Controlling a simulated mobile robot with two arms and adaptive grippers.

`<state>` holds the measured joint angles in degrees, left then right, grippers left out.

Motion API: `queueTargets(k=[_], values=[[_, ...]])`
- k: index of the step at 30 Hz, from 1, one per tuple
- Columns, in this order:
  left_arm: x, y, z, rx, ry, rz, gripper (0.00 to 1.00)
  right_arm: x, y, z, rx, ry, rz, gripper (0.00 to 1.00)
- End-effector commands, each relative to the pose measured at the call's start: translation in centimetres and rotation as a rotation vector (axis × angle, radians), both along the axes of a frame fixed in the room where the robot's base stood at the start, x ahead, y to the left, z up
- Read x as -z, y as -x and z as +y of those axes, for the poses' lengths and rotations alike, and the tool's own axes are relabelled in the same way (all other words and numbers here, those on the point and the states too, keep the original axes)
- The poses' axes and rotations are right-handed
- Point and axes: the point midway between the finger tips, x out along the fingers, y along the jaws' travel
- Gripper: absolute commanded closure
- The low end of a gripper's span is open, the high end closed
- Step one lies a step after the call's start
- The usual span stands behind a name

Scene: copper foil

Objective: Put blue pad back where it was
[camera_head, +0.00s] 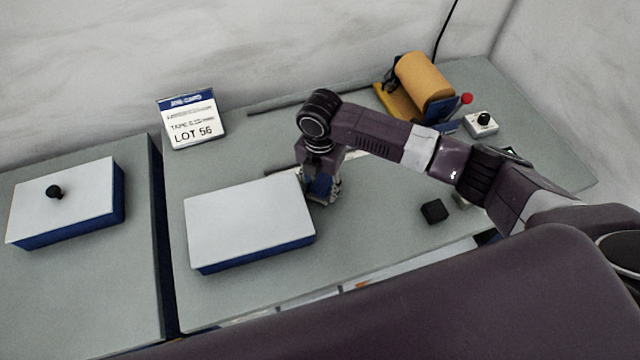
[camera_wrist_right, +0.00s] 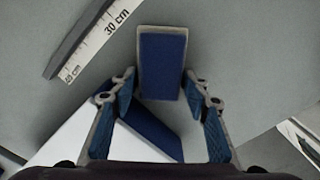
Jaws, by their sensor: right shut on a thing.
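The blue pad (camera_wrist_right: 162,66) is a small block with a blue face and a pale grey rim, in the middle of the right wrist view. My right gripper (camera_wrist_right: 160,85) is shut on it, with one blue-lined finger along each side. In the head view my right gripper (camera_head: 322,196) points down just off the right end of a white-topped box (camera_head: 248,214). The pad is mostly hidden there behind the wrist, and I cannot tell whether it touches the table. My left gripper is not in view.
The box's blue side (camera_wrist_right: 150,130) is close below the fingers. A ruler (camera_wrist_right: 100,38) lies nearby. A sign (camera_head: 191,118), an orange roll (camera_head: 424,76), a knob box (camera_head: 481,124) and a black block (camera_head: 434,211) stand around. A second box (camera_head: 70,200) is left of the gap.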

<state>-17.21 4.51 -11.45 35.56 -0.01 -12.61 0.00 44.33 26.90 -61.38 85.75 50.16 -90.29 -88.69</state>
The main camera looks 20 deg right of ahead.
Motion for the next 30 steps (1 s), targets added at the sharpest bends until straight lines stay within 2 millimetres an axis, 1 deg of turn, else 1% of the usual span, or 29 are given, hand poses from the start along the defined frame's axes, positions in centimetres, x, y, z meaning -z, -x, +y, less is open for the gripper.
queueTargets(k=[7,11,12,15,16,25,28,30], values=[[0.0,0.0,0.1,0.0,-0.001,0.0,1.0,0.1,0.0,0.0,0.0,-0.001,-0.001,0.77],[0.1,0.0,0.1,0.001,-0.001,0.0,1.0,0.4,0.0,0.0,0.0,-0.001,-0.001,0.77],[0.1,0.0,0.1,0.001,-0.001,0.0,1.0,0.4,0.0,0.1,0.0,-0.001,-0.001,0.53],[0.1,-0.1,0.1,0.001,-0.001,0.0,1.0,0.4,0.0,0.0,0.0,-0.001,-0.001,0.42],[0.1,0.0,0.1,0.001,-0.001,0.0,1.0,0.4,0.0,0.0,0.0,-0.001,-0.001,0.4],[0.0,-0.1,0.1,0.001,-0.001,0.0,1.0,0.1,0.0,0.0,0.0,-0.001,-0.001,0.4],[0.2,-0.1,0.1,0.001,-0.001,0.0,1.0,-0.7,-0.2,0.1,0.0,-0.002,-0.003,0.4],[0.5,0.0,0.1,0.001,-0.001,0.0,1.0,-1.7,-0.2,0.1,0.0,-0.003,-0.004,0.4]])
